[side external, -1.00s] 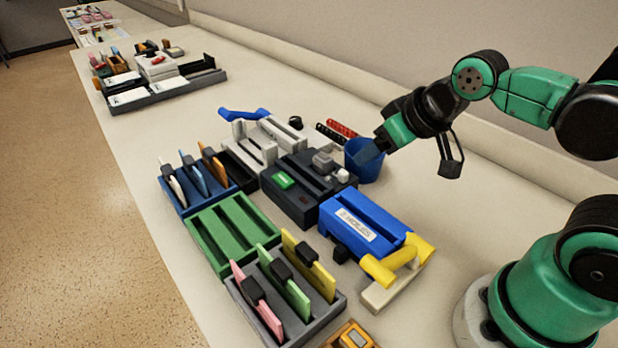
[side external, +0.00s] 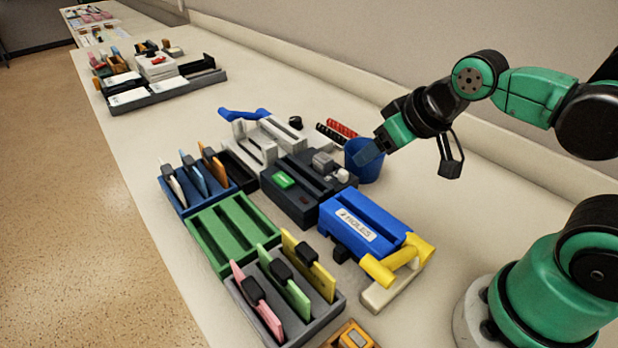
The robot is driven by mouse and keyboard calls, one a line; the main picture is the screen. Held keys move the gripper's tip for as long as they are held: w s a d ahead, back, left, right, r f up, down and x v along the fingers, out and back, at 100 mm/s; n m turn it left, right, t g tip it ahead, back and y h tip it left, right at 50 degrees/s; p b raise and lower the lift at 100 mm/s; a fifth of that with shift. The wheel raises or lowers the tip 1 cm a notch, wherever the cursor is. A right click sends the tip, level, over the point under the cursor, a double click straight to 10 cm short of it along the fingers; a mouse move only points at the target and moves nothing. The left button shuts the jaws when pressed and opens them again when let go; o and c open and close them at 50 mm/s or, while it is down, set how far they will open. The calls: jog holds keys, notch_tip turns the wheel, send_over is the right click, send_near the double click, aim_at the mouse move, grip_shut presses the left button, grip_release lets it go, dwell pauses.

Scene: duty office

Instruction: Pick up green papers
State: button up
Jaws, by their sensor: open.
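The green papers (side external: 296,299) stand on edge in the middle slot of a grey rack (side external: 325,317) at the front, with a black clip on their upper edge. Pink papers (side external: 262,312) stand to their left and yellow papers (side external: 318,280) to their right, each with a black clip. My gripper (side external: 372,160) is open, up beside the blue cup at the back, well away from the green papers. Its fingertips partly overlap the cup in this view, so the gap between them is hard to see.
An empty green rack (side external: 218,245) adjoins the grey one. Behind are a blue rack (side external: 185,208) with several papers, a dark grey device (side external: 300,205) and a blue cup (side external: 372,176).

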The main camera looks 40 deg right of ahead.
jog(key=shift+c, duration=0.2)
jog(key=shift+c, duration=0.9)
jog(key=shift+w+a, duration=0.1)
jog(key=shift+a, duration=0.3)
jog(key=a+g+y, duration=0.1)
jog(key=a+g, duration=0.2)
jog(key=a, duration=0.5)
jog(key=g+h, duration=0.1)
jog(key=g, duration=0.3)
send_over(281, 268)
notch_tip(281, 268, down, 3)
jog(key=shift+w+r, duration=0.1)
jog(key=shift+r, duration=0.05)
jog(key=shift+f, duration=2.8)
